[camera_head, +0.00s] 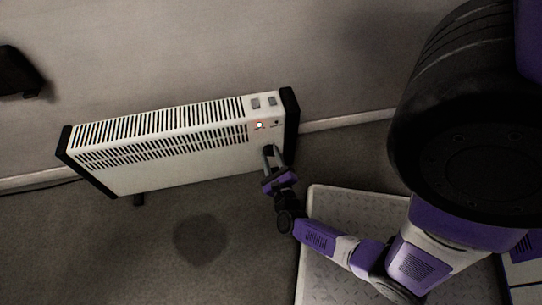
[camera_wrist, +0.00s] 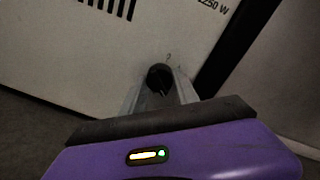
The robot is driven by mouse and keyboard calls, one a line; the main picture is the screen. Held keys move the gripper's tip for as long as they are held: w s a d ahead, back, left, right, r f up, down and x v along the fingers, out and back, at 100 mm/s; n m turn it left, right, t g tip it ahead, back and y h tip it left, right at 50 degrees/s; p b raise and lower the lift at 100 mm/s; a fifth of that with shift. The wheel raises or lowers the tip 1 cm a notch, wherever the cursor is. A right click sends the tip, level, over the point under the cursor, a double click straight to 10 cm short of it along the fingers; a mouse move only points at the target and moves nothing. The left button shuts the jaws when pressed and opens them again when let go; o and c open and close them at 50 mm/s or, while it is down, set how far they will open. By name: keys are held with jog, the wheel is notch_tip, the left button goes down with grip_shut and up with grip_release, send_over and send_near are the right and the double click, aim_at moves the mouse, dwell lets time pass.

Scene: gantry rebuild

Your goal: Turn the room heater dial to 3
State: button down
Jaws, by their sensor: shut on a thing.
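The room heater (camera_head: 180,166) is a long white panel heater with black end caps and slotted vents, standing near the wall. Its black round dial (camera_wrist: 158,77) shows in the wrist view on the white front panel, near the black end cap. My gripper (camera_wrist: 160,88) is shut on the dial, with one grey finger on each side of it. Small marks show above the dial, but I cannot read the setting. In the head view my gripper (camera_head: 270,158) reaches the heater's lower right front and hides the dial.
Two switches (camera_head: 263,102) and a lit red lamp (camera_head: 259,125) are at the heater's top right. A pale textured platform (camera_head: 318,235) lies on the floor below my arm. A dark object (camera_head: 18,72) is on the wall at left.

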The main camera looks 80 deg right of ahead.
jog(key=shift+s+f, duration=0.1)
dwell(0.3)
jog(key=c, duration=0.9)
grip_release()
